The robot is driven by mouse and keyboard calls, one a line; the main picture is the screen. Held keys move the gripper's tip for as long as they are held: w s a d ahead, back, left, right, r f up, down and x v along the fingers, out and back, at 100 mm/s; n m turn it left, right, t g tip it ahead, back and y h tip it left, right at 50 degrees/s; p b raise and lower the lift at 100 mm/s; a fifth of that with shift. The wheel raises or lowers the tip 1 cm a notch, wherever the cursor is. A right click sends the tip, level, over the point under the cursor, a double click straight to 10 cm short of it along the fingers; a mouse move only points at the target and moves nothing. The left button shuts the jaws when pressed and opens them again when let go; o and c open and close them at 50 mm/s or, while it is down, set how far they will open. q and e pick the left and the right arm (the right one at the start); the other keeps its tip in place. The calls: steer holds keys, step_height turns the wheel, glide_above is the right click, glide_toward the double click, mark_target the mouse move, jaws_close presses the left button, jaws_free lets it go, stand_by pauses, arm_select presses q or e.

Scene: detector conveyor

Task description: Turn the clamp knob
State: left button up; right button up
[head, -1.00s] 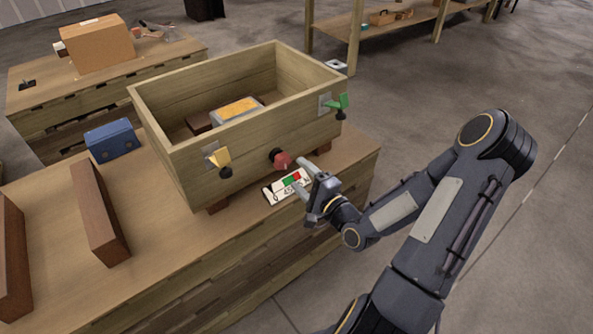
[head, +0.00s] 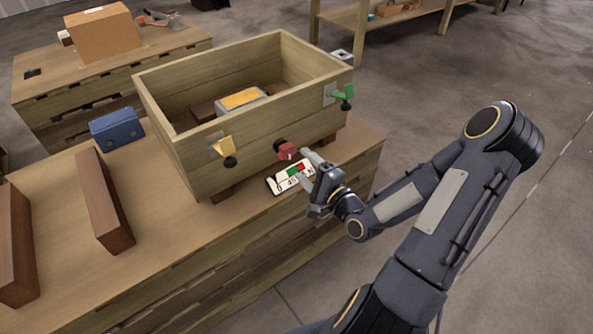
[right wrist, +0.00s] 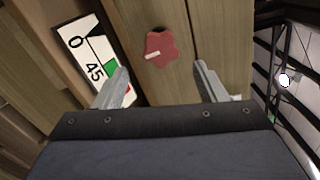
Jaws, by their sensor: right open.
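The red clamp knob (head: 286,150) is on the front wall of the wooden box (head: 255,160), between a yellow lever and a green lever. In the right wrist view the knob (right wrist: 162,50) is lobed with a pale pointer mark, and it lies ahead of the fingertips, near the middle of the gap. My right gripper (head: 309,168) is open, just in front of the knob and apart from it. A white dial card (head: 291,177) with green and red patches and numbers sits below the knob. My left gripper is not in view.
The yellow lever (head: 222,147) and green lever (head: 342,94) stick out of the box front. A blue case (head: 117,132) and brown bars (head: 104,200) lie on the bench to the left.

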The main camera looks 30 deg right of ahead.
mark_target(289, 154)
steer(key=w+n+b, duration=0.1)
steer(key=w+n, duration=0.1)
steer(key=n, duration=0.5)
steer(key=w+n+b, duration=0.2)
steer(key=w+n, duration=0.1)
steer(key=n, duration=0.4)
steer(key=w+a+n+b, duration=0.1)
steer(key=w+n, duration=0.1)
steer(key=n, duration=0.5)
steer(key=shift+w+n, duration=0.3)
steer(key=shift+w, duration=0.05)
steer(key=c, duration=1)
